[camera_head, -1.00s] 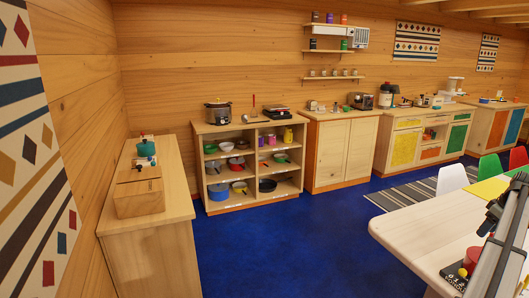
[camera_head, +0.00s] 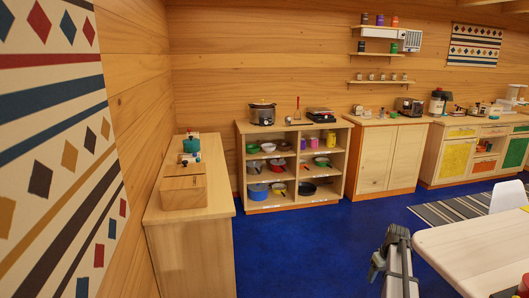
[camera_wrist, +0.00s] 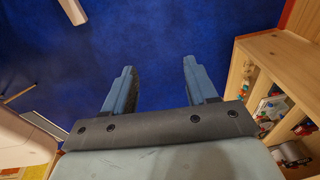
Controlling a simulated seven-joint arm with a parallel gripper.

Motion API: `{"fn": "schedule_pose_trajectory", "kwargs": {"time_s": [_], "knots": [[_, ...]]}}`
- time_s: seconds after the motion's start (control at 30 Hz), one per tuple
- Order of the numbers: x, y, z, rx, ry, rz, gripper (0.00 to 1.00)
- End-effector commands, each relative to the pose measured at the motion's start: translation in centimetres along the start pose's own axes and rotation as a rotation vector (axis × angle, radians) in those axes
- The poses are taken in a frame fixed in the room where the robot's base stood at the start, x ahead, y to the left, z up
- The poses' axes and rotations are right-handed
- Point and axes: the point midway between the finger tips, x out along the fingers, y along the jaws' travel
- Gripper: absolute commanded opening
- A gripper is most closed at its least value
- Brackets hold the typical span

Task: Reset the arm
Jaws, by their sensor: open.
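My gripper shows in the wrist view (camera_wrist: 158,82), with its two fingers spread apart and nothing between them. In the head view my arm (camera_head: 398,262) stands at the lower right, in front of the left end of the pale table (camera_head: 460,255). The fingertips cannot be made out clearly in the head view.
An open shelf unit (camera_head: 291,205) with pots and bowls stands at the back. A side cabinet (camera_head: 190,235) with a wooden box (camera_head: 183,192) stands at the left. More cabinets (camera_head: 392,158) line the back wall. Blue floor (camera_head: 290,250) is clear between them.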

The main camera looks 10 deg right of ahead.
Motion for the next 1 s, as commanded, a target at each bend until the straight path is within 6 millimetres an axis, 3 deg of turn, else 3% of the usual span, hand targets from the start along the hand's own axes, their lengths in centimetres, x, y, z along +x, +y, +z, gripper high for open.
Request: {"fn": "schedule_pose_trajectory", "kwargs": {"time_s": [0.03,0.1,0.37,0.6,0.8,1.0], "knots": [[1.1,-2.9,0.2,-0.007,-0.009,0.0,0.57],[2.6,-6.0,0.1,-0.008,-0.019,0.001,0.57],[7.1,-17.1,1.4,-0.013,-0.053,0.015,0.57],[10.4,-26.4,4.4,-0.022,-0.078,0.033,0.57],[12.5,-32.9,7.7,-0.031,-0.092,0.052,0.57],[13.7,-37.1,10.4,-0.037,-0.099,0.066,0.57]]}}
